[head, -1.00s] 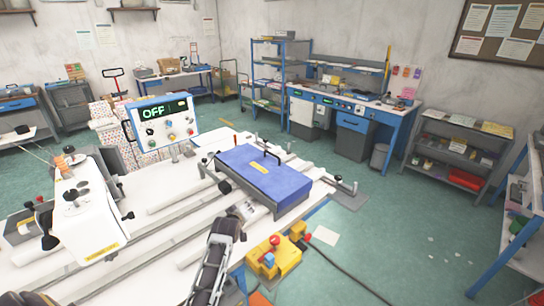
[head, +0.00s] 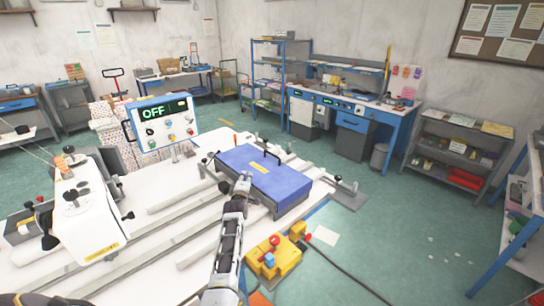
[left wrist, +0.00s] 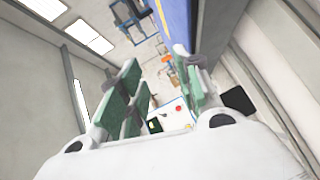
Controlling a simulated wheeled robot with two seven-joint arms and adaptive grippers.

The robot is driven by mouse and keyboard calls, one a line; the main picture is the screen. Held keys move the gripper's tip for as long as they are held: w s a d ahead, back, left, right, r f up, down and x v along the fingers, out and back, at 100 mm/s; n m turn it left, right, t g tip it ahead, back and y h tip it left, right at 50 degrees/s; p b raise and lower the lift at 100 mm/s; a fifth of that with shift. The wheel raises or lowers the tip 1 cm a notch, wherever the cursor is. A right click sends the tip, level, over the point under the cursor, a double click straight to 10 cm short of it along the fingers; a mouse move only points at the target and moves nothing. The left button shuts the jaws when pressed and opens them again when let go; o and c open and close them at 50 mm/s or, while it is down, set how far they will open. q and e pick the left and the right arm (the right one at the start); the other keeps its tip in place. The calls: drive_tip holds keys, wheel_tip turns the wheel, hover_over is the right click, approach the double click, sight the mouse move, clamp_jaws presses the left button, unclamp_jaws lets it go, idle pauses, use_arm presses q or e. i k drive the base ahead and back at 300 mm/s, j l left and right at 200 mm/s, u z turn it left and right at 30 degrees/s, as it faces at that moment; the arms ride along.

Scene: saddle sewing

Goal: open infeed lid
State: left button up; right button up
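The infeed lid (head: 284,180) is a blue flat cover with a black handle (head: 271,155) and a small yellow label on top. It lies flat and closed on the white machine bed. My left gripper (head: 243,182) is at the lid's near left edge, low beside it; whether it touches cannot be told. In the left wrist view its green-padded fingers (left wrist: 157,90) are spread apart with nothing between them. A blue surface with a yellow edge (left wrist: 178,22), probably the lid, runs by the right finger. My right gripper is not in view.
The control panel (head: 163,124) reading OFF stands behind the bed. The white sewing head (head: 88,215) is at left. A yellow box with a red button (head: 273,258) sits right of my left arm. Rails cross the bed. The green floor at right is mostly open.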

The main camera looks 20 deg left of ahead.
sight(280, 181)
drive_tip(key=i+l, duration=0.3)
drive_tip(key=i, duration=0.15)
drive_tip(key=i+j, duration=0.3)
drive_tip(key=i+z, duration=0.05)
drive_tip(key=i, duration=0.05)
